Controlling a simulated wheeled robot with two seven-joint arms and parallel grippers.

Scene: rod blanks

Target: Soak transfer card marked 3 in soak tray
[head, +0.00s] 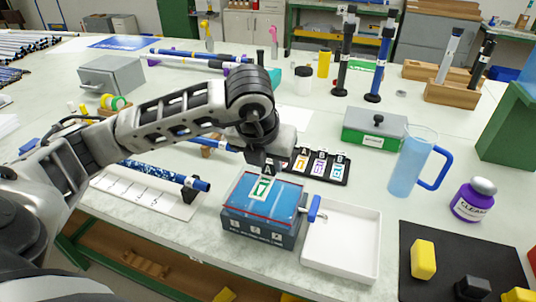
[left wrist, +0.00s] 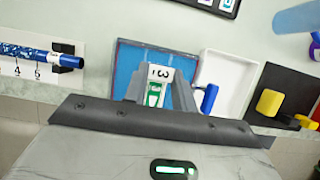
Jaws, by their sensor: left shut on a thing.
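The transfer card (left wrist: 155,94) has a white tab reading 3 and a green figure, and it also shows in the head view (head: 262,189). My left gripper (head: 266,166) is shut on its upper end, and its fingers flank the card in the left wrist view (left wrist: 158,88). The card hangs upright over the blue water of the soak tray (head: 262,233), inside its outline. I cannot tell whether its lower edge touches the water. The soak tray also shows in the left wrist view (left wrist: 122,56). My right gripper is in neither view.
A black card rack (head: 336,178) is behind. A blue rod (head: 170,174) lies on a white stand at left; a pitcher (head: 411,165) stands right.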

